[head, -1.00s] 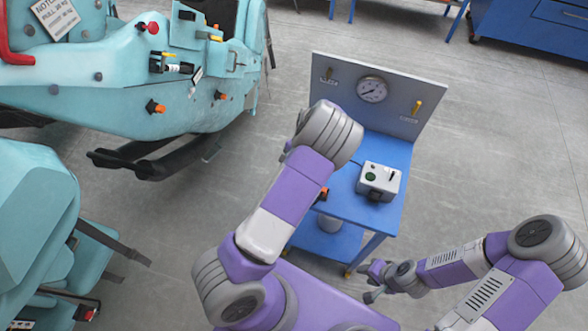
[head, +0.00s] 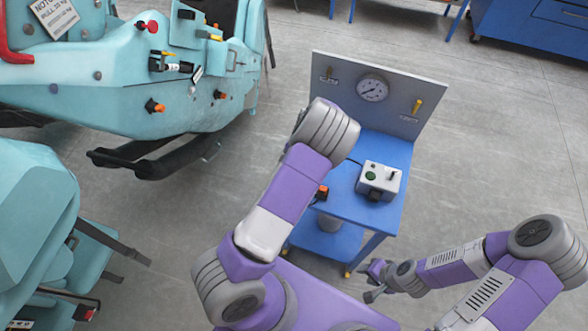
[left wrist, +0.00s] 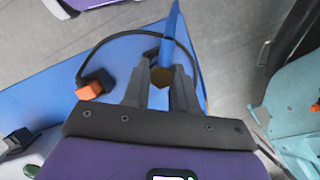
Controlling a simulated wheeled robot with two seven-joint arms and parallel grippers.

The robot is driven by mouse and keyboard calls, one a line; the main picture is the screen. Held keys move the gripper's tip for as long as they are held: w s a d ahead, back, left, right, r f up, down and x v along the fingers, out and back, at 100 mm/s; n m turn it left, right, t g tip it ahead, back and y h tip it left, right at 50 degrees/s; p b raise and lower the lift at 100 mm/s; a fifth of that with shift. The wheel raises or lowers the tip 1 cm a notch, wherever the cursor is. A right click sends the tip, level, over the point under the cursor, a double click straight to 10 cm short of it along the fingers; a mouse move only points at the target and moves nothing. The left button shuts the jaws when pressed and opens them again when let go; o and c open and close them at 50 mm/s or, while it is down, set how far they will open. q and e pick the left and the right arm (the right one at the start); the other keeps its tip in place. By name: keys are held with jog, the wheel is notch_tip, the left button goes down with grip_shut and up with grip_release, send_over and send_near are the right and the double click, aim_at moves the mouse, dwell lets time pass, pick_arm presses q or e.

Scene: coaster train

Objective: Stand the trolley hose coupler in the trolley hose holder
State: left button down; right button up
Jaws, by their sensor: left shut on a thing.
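The blue trolley (head: 385,150) stands ahead of me, with a grey upright back panel. My left gripper (left wrist: 160,92) is over the trolley top in the left wrist view, shut on a brass hexagonal piece (left wrist: 161,77), which looks like the hose coupler. A black hose (left wrist: 110,47) loops close to it. My left arm hides this gripper and the coupler in the head view. I cannot clearly make out the hose holder. An orange and black block (left wrist: 93,86) sits left of the fingers; it also shows in the head view (head: 322,193). My right gripper (head: 369,283) is open and empty beside the trolley.
A grey control box (head: 379,180) stands on the trolley top. A gauge (head: 372,88) and a yellow lever (head: 417,106) are on the back panel. Teal coaster cars (head: 130,90) stand at the left. Grey floor is clear to the right.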

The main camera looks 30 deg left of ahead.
pick_arm(q)
jog(key=shift+f+b, duration=0.95)
jog(key=shift+f, duration=0.35)
jog(key=c, duration=0.8)
grip_release()
jog(key=v, duration=0.7)
jog(key=shift+w+r, duration=0.1)
jog(key=shift+r, duration=0.2)
